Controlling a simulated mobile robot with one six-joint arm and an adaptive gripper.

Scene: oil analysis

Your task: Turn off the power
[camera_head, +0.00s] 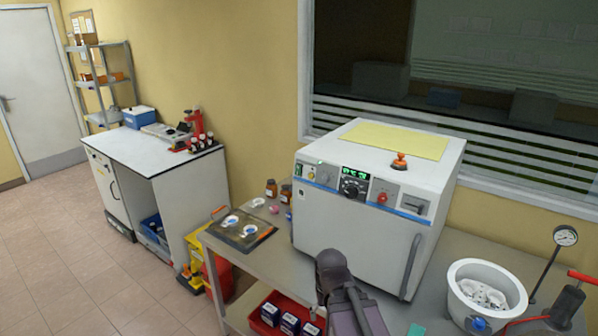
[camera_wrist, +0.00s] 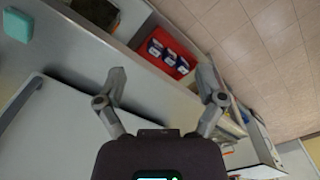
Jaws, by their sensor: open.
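A white box-shaped machine (camera_head: 350,240) stands on the grey bench against the window wall. Its front panel has a lit green display (camera_head: 355,173), a dark dial (camera_head: 352,187), a red knob (camera_head: 382,198) and small switches at the left end. Which control is the power switch I cannot tell. My arm rises in front of the machine's lower front in the head view. My gripper (camera_wrist: 160,88) is open and empty in the wrist view, above the machine's white surface and the bench edge. Its fingers are not clearly visible in the head view.
A yellow sheet (camera_head: 396,140) and an orange-red item (camera_head: 399,161) lie on the machine. A white pot (camera_head: 488,275) and a gauge (camera_head: 565,236) stand right. A dark tray (camera_head: 240,230) and bottles stand left. A red bin (camera_wrist: 172,52) with boxes is below. Floor at left is clear.

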